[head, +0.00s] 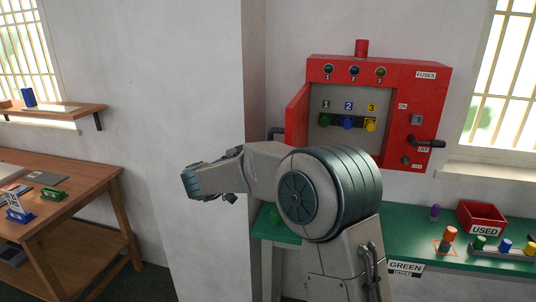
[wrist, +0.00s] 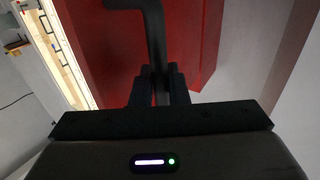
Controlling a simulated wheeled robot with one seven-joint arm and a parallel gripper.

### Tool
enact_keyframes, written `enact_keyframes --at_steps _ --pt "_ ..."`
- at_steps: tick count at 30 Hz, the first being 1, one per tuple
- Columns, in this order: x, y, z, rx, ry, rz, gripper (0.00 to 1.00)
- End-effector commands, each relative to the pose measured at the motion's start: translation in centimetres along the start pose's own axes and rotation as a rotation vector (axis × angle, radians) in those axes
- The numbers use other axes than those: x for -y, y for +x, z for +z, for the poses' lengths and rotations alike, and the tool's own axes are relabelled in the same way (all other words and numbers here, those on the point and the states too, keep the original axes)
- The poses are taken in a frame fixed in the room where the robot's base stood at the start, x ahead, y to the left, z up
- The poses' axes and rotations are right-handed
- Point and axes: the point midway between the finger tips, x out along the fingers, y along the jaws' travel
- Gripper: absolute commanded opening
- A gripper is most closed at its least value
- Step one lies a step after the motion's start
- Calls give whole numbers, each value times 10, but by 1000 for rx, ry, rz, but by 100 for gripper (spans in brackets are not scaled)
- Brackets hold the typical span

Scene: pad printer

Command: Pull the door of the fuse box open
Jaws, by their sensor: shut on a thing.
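The red fuse box (head: 432,100) is mounted on the wall in the head view. Its red door (head: 297,120) stands swung outward at the left side, so the grey inside with numbered fuses shows. The door's dark handle (head: 276,133) sticks out at the door's left. In the wrist view the red door (wrist: 100,45) fills the upper middle, and the black handle (wrist: 154,30) runs down between the fingers of my gripper (wrist: 160,82). My gripper is shut on the handle. In the head view my arm hides the lower part of the box.
A green bench (head: 400,226) stands below the box, with a red USED bin (head: 482,217), a fuse rack (head: 504,251) and loose fuses on it. A wooden table (head: 85,182) is at the left, with a wall shelf (head: 70,110) above. A wall corner juts out between.

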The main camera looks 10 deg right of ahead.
Motion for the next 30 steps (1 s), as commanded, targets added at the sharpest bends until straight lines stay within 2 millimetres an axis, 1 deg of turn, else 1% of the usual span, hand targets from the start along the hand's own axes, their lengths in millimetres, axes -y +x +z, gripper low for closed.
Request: enact_keyframes --at_steps 1,6,7,8,9,17,20,23,26,30 --pt "-1 2 -4 -9 4 4 0" --pt "-1 2 -5 -9 5 2 0" --pt "0 1 -5 -9 5 2 17" --pt "0 1 -5 -9 5 2 25" --pt "0 1 -4 -8 5 1 32" --pt "2 -3 -2 -4 2 -6 32" --pt "2 -8 -1 -4 2 -8 32" --pt "2 -20 0 -3 2 -10 32" --pt "2 -41 0 -3 3 -11 32" --pt "2 -73 0 -4 3 -9 32"
